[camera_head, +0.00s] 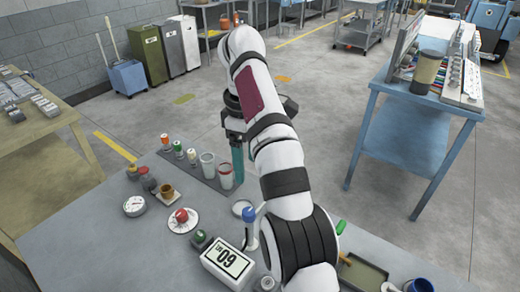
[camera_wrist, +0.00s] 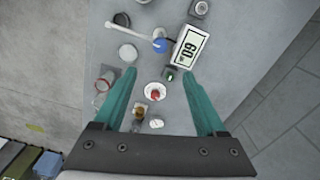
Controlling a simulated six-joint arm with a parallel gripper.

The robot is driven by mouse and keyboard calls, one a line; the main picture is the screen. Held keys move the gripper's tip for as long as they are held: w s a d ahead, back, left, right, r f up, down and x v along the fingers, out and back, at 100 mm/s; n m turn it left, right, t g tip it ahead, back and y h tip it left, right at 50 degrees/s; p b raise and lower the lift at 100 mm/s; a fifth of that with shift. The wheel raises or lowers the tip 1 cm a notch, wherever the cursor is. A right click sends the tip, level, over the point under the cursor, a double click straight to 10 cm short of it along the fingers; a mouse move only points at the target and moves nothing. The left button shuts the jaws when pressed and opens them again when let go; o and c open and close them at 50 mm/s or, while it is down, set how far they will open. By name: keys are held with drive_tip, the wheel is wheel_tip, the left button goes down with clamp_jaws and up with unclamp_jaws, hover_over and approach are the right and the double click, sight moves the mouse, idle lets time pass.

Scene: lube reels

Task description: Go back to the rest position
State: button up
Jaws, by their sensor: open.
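My gripper (camera_head: 238,165) hangs fingers-down above the grey workbench (camera_head: 110,230), near its far edge, beside two clear cups. In the wrist view my gripper (camera_wrist: 158,74) shows two teal fingers spread wide, with nothing held between them. Below the gap lie a white dish with a red item (camera_wrist: 155,92) and a small dark box with a green top (camera_wrist: 168,74). My white arm crosses the middle of the head view and hides part of the bench behind it.
A display box reading 09 (camera_head: 228,262) and a blue-knobbed lever (camera_head: 249,216) stand near my arm. Clear cups (camera_head: 207,164), small bottles (camera_head: 178,148) and a white dial (camera_head: 134,206) are at left. A tray (camera_head: 362,273) is at right. A blue table (camera_head: 405,135) stands apart.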

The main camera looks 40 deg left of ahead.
drive_tip(key=w+d+r+m, duration=0.1)
drive_tip(key=d+r+m, duration=0.15)
drive_tip(key=d, duration=0.35)
drive_tip(key=w+d+r+m, duration=0.1)
drive_tip(key=w+d+m, duration=0.15)
drive_tip(key=d, duration=0.35)
drive_tip(key=s+d+m, duration=0.5)
drive_tip(key=d+m, duration=0.3)
drive_tip(key=d, duration=0.5)
drive_tip(key=s+d+f+m+y, duration=0.1)
drive_tip(key=s+d+f+m, duration=0.4)
drive_tip(key=s, duration=0.4)
drive_tip(key=s+d+f+m, duration=0.6)
drive_tip(key=s+m, duration=0.2)
drive_tip(key=s, duration=0.1)
drive_tip(key=shift+s+d+f+m+y, duration=0.25)
drive_tip(key=shift+s+f+m+y, duration=0.05)
drive_tip(key=shift+f+y, duration=0.1)
